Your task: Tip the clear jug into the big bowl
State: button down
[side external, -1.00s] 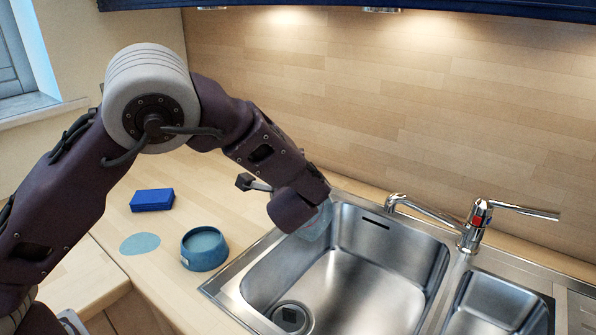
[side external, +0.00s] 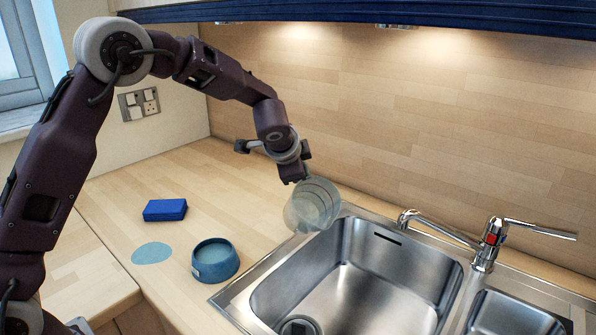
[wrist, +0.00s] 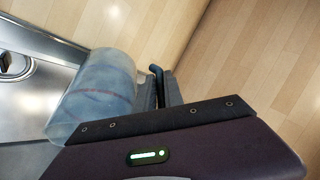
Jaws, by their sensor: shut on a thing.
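The clear jug (side external: 312,205) is see-through and bluish. It hangs tilted over the back left corner of the sink. My gripper (side external: 294,174) is shut on it from above and behind. In the wrist view the jug (wrist: 98,92) lies against the fingers of my gripper (wrist: 158,88). I cannot tell whether anything is in it. The sink's big bowl (side external: 365,285) is bare steel, with a dark drain at its front left.
A small teal bowl (side external: 214,266) stands left of the sink, near a flat teal disc (side external: 152,253) and a blue block (side external: 165,210). The tap (side external: 490,243) rises behind the sink, by the small bowl (side external: 510,315). The wooden back wall is close behind.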

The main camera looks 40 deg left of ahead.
aim_at(302, 194)
jog(key=shift+w+a+f+n+g+h, duration=0.15)
jog(key=shift+a+f+g+h, duration=0.1)
jog(key=shift+f+g+h, duration=0.15)
jog(key=shift+w+a+f+n+g+h, duration=0.1)
jog(key=shift+a+f+n+g+h, duration=0.05)
jog(key=shift+a+f+g+h, duration=0.2)
jog(key=shift+f+g+h, duration=0.45)
jog(key=shift+f+h, duration=0.1)
jog(key=shift+h, duration=0.4)
jog(key=shift+f+n+g+h, duration=0.2)
jog(key=shift+n+g+h, duration=0.15)
jog(key=shift+h, duration=0.25)
jog(key=shift+s+d+f+g+h, duration=0.2)
jog(key=shift+d+g+h, duration=0.3)
jog(key=shift+h, duration=0.5)
